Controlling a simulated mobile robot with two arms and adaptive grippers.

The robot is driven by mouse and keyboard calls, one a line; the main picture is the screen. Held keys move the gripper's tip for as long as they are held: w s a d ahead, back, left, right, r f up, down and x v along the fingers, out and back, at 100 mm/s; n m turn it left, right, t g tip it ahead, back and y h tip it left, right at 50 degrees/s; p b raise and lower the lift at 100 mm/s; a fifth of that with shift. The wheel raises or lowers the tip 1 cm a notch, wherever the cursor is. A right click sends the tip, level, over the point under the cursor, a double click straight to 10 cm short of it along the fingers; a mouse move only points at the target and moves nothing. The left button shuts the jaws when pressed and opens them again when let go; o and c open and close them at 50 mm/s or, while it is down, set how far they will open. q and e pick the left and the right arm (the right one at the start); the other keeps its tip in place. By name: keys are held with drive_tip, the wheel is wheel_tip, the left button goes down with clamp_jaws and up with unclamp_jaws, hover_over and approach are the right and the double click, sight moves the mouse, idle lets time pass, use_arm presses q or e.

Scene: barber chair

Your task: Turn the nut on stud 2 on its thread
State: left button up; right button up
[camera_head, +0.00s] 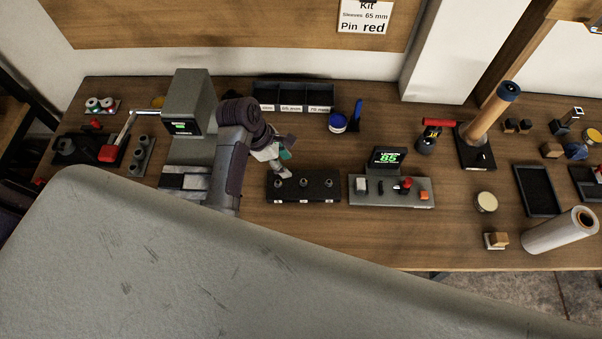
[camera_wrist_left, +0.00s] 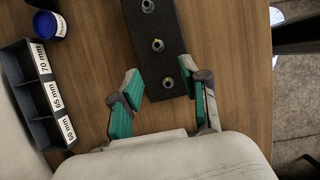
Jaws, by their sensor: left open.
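A black block (camera_head: 303,198) with three upright studs lies on the bench, left of centre in the head view. It also shows in the wrist view (camera_wrist_left: 151,63). The middle stud (camera_wrist_left: 157,45) has a light metal nut or collar around it. The end stud (camera_wrist_left: 168,82) nearest my gripper looks alike. The labels on the block are too small to read, so I cannot tell the stud numbers. My left gripper (camera_head: 287,158) is open and empty above the block's left end. In the wrist view its green-padded fingers (camera_wrist_left: 158,72) flank the near end of the block.
A grey fixture (camera_head: 372,199) with a display reading 85 stands just right of the block. Labelled bins (camera_head: 292,95) and a blue tub (camera_head: 338,123) lie behind. A grey machine (camera_head: 190,92) stands left of my arm. A strip of bench before the block is clear.

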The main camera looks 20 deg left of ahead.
sight(304, 182)
use_arm(q)
drive_tip(key=x, duration=0.6)
drive_tip(key=shift+w+f+p, duration=0.1)
drive_tip(key=shift+w+p, duration=0.05)
drive_tip(key=shift+p, duration=0.15)
drive_tip(key=x, duration=0.3)
drive_tip(key=shift+w+f, duration=0.2)
drive_tip(key=shift+f, duration=0.1)
drive_tip(key=shift+d+f, duration=0.15)
drive_tip(key=shift+f, duration=0.3)
drive_tip(key=shift+d+f, duration=0.1)
drive_tip(key=c, duration=0.7)
clamp_jaws()
use_arm(e)
drive_tip(key=shift+a+r, duration=0.15)
drive_tip(key=shift+r, duration=0.5)
